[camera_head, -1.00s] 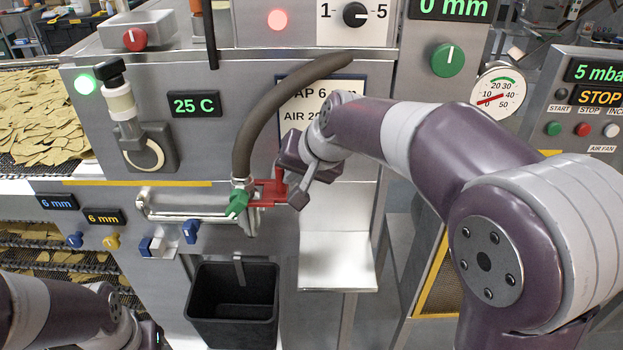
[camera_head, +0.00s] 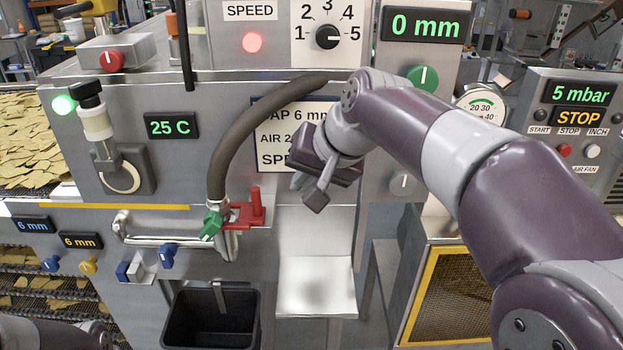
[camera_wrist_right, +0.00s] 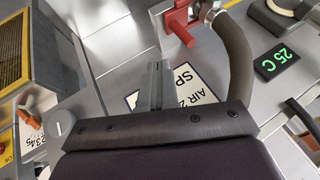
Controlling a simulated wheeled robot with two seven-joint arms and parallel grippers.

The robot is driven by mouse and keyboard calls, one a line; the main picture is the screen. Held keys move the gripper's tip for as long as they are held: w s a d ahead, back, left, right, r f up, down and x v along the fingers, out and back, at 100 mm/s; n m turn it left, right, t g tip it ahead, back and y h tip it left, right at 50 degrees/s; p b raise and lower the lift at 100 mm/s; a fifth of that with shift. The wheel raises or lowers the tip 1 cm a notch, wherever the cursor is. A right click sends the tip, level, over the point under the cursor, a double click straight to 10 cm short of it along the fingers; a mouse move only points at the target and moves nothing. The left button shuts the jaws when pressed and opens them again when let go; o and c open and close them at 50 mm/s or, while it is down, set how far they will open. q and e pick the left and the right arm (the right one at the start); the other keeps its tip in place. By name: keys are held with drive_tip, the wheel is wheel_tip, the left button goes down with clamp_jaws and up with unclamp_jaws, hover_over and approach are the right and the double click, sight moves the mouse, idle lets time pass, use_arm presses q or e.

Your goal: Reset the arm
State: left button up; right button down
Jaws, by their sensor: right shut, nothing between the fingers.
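My right arm reaches in from the right in the head view. Its gripper (camera_head: 318,190) hangs in front of the machine panel, a short way right of a red handle (camera_head: 256,205) and apart from it. The right gripper is shut and empty; its closed fingers (camera_wrist_right: 154,88) also show in the right wrist view. The red handle shows there as well (camera_wrist_right: 179,24), beyond the fingertips. A green lever (camera_head: 211,224) sits left of the red handle, below a dark hose (camera_head: 226,150). Of my left arm, only a part shows at the lower left; its gripper is out of view.
A black bin (camera_head: 212,318) hangs below the handle. A pale shelf (camera_head: 317,288) juts out under my right gripper. A panel with a STOP display (camera_head: 576,117) stands at the right. Chips (camera_head: 35,140) lie on a belt at the left. Open space lies before the panel.

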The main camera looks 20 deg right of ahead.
drive_tip(key=s+d+f+n+g+h+b, duration=0.1)
drive_tip(key=s+d+f, duration=0.15)
drive_tip(key=f, duration=0.55)
drive_tip(key=s+d+f+n+g+h+b, duration=0.1)
drive_tip(key=s+d+f+n, duration=0.15)
drive_tip(key=f, duration=0.55)
use_arm(q)
drive_tip(key=f, duration=0.1)
drive_tip(key=f+b, duration=0.1)
drive_tip(key=d+f, duration=0.1)
drive_tip(key=shift+s+f+b, duration=0.1)
drive_tip(key=shift+s+b, duration=0.15)
drive_tip(key=shift+b, duration=0.15)
use_arm(e)
drive_tip(key=s+f+g+h, duration=0.1)
drive_tip(key=s+f+g, duration=0.2)
drive_tip(key=s+f, duration=0.7)
wheel_tip(320, 180, down, 4)
drive_tip(key=shift+s+d+f+n, duration=0.25)
drive_tip(key=shift+s+d+n, duration=0.1)
drive_tip(key=shift+d+n, duration=0.1)
use_arm(q)
drive_tip(key=shift+w+a, duration=0.1)
drive_tip(key=shift+a, duration=0.05)
use_arm(e)
drive_tip(key=shift+w+a, duration=0.15)
